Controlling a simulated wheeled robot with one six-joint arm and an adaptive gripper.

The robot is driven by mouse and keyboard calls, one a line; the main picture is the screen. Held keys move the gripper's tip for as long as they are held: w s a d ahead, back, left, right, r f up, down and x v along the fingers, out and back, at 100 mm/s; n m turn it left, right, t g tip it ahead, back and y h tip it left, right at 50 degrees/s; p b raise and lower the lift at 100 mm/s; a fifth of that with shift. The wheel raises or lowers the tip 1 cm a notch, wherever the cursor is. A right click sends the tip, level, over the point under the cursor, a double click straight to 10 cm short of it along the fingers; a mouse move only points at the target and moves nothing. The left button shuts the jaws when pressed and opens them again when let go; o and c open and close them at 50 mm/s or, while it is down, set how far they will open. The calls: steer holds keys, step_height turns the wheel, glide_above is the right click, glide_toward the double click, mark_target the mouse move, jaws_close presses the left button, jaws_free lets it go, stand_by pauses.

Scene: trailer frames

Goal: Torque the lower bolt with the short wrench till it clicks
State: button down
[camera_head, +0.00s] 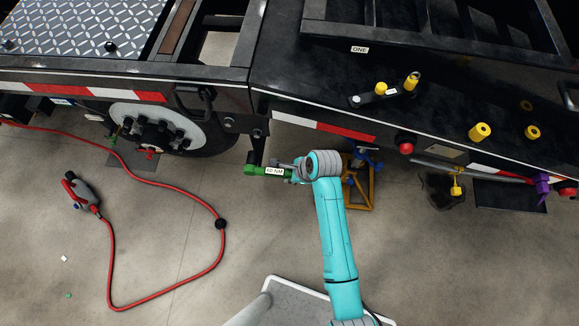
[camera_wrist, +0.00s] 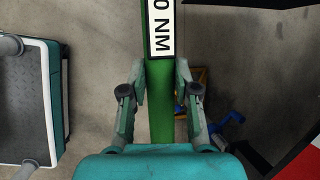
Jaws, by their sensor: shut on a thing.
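A green wrench with a white label ending in "NM" (camera_head: 275,171) lies roughly level beneath the trailer edge. My gripper (camera_head: 296,171) is shut on its right end. In the wrist view, my two fingers (camera_wrist: 160,96) stand either side of the green handle (camera_wrist: 161,125), which runs up out of the picture. In the head view, the wrench's green head (camera_head: 250,169) is at the foot of a dark bracket (camera_head: 257,142) hanging from the trailer. The lower bolt cannot be made out there, and I cannot tell whether the head sits on it.
A wheel (camera_head: 125,112) is to the left. A red hose (camera_head: 180,275) loops over the floor to a grey and red tool (camera_head: 83,194). A blue and orange stand (camera_head: 361,190) is close behind my arm. Yellow cylinders (camera_head: 480,131) stand on the deck. The lower-left floor is mostly clear.

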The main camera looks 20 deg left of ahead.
steer(key=shift+r, duration=0.1)
steer(key=shift+w+a, duration=0.2)
steer(key=shift+w, duration=0.7)
steer(key=shift+w+a, duration=0.25)
steer(key=shift+w, duration=0.6)
steer(key=shift+w+a, duration=0.2)
steer(key=shift+w, duration=0.7)
steer(key=shift+w+a, duration=0.25)
steer(key=shift+w, duration=0.7)
stand_by(0.5)
steer(key=shift+f+y, duration=0.7)
steer(key=shift+f, duration=0.05)
stand_by(0.5)
steer(key=shift+f, duration=0.25)
steer(key=shift+f+y, duration=0.1)
steer(key=shift+y, duration=0.2)
steer(key=shift+f, duration=0.3)
